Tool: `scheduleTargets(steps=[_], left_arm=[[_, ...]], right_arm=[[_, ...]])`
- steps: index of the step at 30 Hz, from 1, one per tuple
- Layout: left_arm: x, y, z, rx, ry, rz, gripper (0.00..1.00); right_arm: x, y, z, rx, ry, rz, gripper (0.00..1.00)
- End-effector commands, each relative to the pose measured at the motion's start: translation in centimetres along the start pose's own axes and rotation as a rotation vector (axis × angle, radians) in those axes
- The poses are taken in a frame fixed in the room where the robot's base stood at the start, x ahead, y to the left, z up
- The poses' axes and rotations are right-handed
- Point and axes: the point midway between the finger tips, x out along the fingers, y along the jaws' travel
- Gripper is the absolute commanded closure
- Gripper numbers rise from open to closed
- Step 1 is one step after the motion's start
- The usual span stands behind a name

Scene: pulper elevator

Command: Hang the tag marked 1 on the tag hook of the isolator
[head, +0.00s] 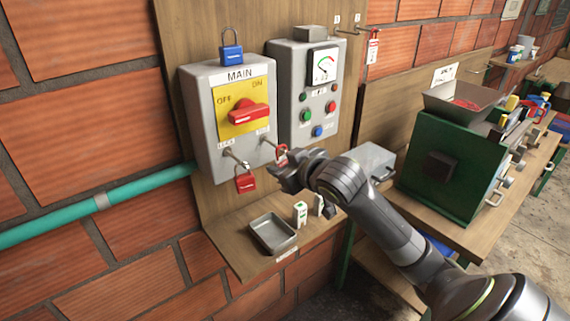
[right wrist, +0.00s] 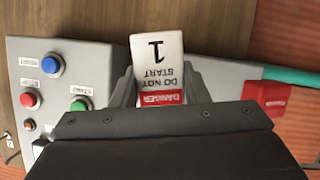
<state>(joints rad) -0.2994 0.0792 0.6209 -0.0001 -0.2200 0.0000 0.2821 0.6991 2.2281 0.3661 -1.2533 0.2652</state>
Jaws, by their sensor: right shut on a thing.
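The isolator (head: 203,130) is a grey box labelled MAIN, with a yellow plate and a red handle (head: 243,114). Its tag hook (head: 266,140) sticks out at the lower right of its front. My right gripper (head: 285,170) is shut on the white and red tag marked 1 (right wrist: 157,60), which reads upside down in the right wrist view. In the head view the tag's red part (head: 281,154) shows right beside the hook's end. I cannot tell whether its hole is around the hook. My left gripper is not in view.
A grey control box (head: 300,75) with buttons stands close on the right. A metal tray (head: 272,233) is on the shelf below. Another red tag (head: 373,48) hangs behind.

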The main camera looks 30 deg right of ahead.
Motion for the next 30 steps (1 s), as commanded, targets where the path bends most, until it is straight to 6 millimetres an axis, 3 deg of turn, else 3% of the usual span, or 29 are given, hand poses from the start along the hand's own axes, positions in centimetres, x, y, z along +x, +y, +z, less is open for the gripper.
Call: scheduleTargets(steps=[10, 11, 17, 30], left_arm=[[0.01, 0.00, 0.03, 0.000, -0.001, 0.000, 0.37], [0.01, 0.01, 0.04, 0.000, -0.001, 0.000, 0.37], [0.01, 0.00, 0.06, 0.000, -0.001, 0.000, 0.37], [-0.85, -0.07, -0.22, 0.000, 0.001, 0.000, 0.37]], right_arm=[[-0.01, 0.00, 0.01, 0.000, 0.000, 0.000, 0.81], [-0.01, 0.00, 0.01, 0.000, 0.000, 0.000, 0.58], [-0.01, 0.01, 0.01, 0.000, 0.000, 0.000, 0.33], [-0.01, 0.33, -0.69, 0.000, 0.000, -0.001, 0.33]])
